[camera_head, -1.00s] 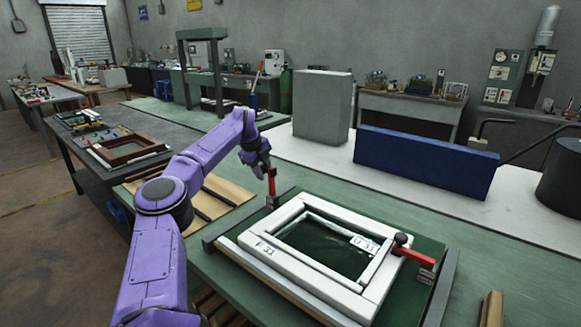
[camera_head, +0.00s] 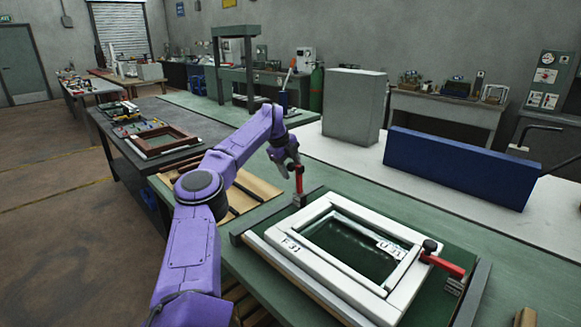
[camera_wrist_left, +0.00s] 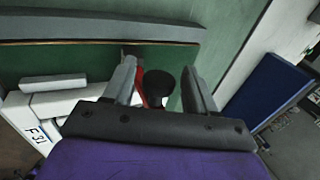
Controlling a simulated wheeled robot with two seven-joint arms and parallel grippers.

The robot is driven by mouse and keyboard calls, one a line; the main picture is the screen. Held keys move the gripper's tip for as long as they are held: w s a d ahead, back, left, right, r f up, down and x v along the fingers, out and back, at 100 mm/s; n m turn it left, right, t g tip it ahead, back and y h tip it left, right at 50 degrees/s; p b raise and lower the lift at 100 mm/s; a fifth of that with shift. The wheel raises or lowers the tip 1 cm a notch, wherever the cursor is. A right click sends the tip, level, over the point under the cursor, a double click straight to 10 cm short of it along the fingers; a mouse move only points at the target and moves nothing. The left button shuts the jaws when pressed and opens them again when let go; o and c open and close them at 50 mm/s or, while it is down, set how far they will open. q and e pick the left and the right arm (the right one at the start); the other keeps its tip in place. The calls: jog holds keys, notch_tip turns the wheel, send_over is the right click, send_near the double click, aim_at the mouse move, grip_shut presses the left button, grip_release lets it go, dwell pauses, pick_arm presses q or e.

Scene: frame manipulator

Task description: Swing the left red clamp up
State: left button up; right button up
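The left red clamp (camera_head: 299,181) stands with its lever upright at the far left corner of the white frame (camera_head: 292,259). My left gripper (camera_head: 293,162) is at the top of this lever. In the left wrist view, my left gripper's fingers (camera_wrist_left: 160,84) are apart, with the clamp's black knob (camera_wrist_left: 158,86) between them and part of the red lever (camera_wrist_left: 139,82) beside it. I see a gap beside the knob, so it is not visibly pinched. The right red clamp (camera_head: 443,264) lies low, its black knob over the frame's right corner. My right gripper is out of view.
The frame lies on a green fixture board with dark side rails (camera_head: 469,291). A blue block (camera_head: 456,169) and a grey box (camera_head: 354,108) stand behind on the white table strip. A brown frame (camera_head: 163,140) lies on the bench at left.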

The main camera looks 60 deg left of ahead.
pick_arm(q)
jog(key=b+v, duration=0.1)
jog(key=v, duration=0.9)
jog(key=shift+r, duration=0.25)
